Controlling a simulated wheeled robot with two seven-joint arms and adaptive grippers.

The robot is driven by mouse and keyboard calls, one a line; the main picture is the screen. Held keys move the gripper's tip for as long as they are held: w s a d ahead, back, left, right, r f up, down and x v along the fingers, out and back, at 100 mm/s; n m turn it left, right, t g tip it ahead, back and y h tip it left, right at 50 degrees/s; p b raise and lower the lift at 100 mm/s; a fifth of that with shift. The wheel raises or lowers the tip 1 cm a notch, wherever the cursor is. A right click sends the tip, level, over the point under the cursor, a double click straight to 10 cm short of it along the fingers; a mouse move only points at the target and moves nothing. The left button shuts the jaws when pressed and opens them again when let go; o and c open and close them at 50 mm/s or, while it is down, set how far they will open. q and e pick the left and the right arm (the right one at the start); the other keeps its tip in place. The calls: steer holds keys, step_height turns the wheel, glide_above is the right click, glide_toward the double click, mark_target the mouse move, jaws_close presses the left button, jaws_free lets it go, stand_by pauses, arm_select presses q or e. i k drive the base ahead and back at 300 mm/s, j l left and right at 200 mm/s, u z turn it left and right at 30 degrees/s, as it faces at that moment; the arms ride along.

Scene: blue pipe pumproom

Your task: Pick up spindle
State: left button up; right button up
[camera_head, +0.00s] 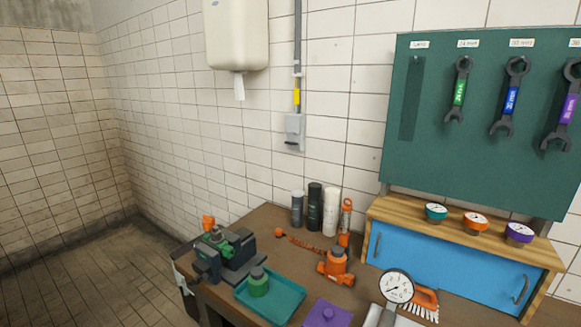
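No part is plainly recognizable as the spindle. A small green part (258,283) with a darker top stands in the teal tray (285,309) on the brown workbench. Another green part (218,237) sits at the dark vise (240,262) on the bench's left end; I cannot tell if it is clamped. An orange valve-like body (337,263) stands right of the tray. A long, thin orange piece (303,243) lies behind it, its details too small to tell. Neither of my grippers is in view.
A purple flat piece (325,314), a dial gauge (396,287) and an orange brush (425,301) are at the front. Bottles (314,207) stand by the wall. A blue cabinet (450,268) with gauges on top fills the right, below a wrench board (470,160). Open floor lies left.

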mark_target(216, 234)
steer(key=i+j+z, duration=0.25)
steer(key=j, duration=0.4)
steer(key=i+j+z, duration=0.15)
steer(key=j+z, duration=0.15)
steer(key=j, duration=0.4)
steer(key=i+j+z, duration=0.25)
steer(key=j, duration=0.5)
steer(key=k+j+z, duration=0.1)
steer(key=j+z, duration=0.15)
steer(key=j, duration=0.45)
